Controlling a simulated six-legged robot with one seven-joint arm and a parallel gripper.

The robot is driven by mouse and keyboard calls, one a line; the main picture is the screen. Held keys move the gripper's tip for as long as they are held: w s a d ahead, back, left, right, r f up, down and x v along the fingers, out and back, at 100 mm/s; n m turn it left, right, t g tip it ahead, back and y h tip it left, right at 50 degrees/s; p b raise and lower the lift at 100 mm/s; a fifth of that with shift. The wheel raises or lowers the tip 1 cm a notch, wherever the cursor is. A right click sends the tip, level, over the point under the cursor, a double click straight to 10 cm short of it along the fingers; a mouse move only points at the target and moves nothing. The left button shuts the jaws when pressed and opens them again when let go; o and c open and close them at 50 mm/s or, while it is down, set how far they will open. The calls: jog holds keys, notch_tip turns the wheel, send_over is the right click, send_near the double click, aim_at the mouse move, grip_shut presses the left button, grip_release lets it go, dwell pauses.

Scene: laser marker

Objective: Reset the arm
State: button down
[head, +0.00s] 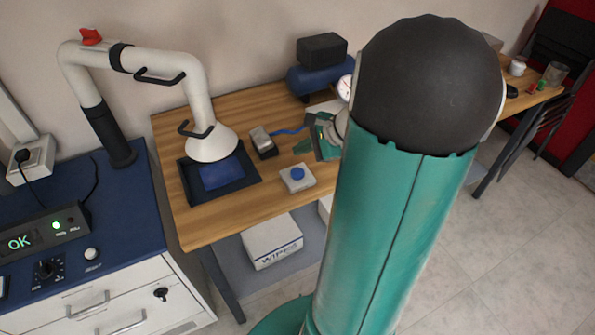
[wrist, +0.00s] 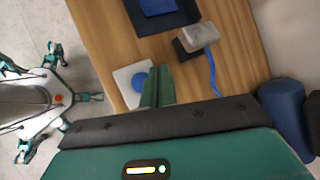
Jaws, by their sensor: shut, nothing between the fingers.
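My gripper (head: 303,146) is shut and empty. In the head view it is above the wooden table, just left of my large green arm link, which hides part of the scene. In the wrist view the shut green fingers (wrist: 158,88) point over the table, beside a white box with a blue button (wrist: 138,80). The same blue button box (head: 298,178) shows in the head view, a little below and left of the gripper.
A white fume-extractor hood (head: 212,143) hangs over a dark tray (head: 245,187). A small grey-topped device (head: 262,139) with a blue cable lies near the gripper. A blue tank (head: 318,81) stands behind. A control unit (head: 45,235) showing OK sits on the blue-topped cabinet.

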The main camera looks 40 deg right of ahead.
dwell(0.4)
jog(key=s+a+r+n+g+h, duration=0.1)
jog(key=s+a+r+n, duration=0.2)
jog(key=a+n, duration=0.4)
jog(key=s+a+r+n+g+h, duration=0.1)
jog(key=s+a+r+n, duration=0.2)
jog(key=a, duration=0.8)
jog(key=s+a+r+n+h, duration=0.1)
jog(key=s+a+r+n, duration=0.2)
jog(key=a+r+n, duration=0.3)
jog(key=a+n, duration=0.3)
jog(key=n, duration=0.3)
jog(key=shift+s+a+g+h, duration=0.3)
jog(key=shift+g+h, duration=0.1)
jog(key=shift+d, duration=0.2)
